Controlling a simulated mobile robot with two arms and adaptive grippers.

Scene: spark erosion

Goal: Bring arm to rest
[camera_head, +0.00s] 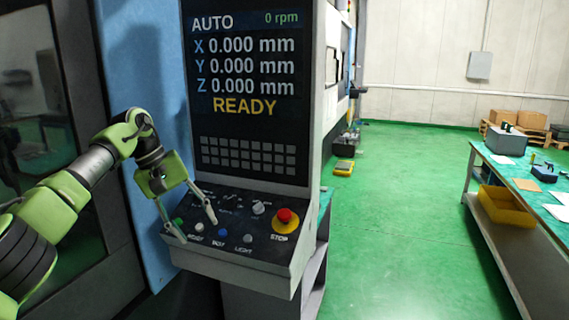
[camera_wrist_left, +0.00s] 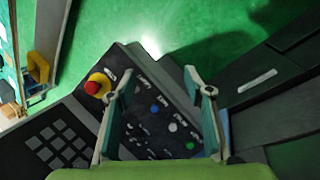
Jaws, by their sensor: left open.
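My left arm comes in from the left in the head view. Its left gripper (camera_head: 195,228) is open and empty, just above the left part of the machine's control panel (camera_head: 225,258). In the left wrist view the two fingers of the left gripper (camera_wrist_left: 165,88) are spread wide, with the panel's blue, white and green buttons visible between and beyond them. Whether the fingertips touch the panel I cannot tell. My right gripper is in neither view.
A red stop button (camera_head: 284,216) sits at the panel's right. The screen (camera_head: 245,60) above reads AUTO and READY. A workbench (camera_head: 490,215) with a yellow bin (camera_head: 505,207) stands at the right. Green floor (camera_head: 400,200) between is clear.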

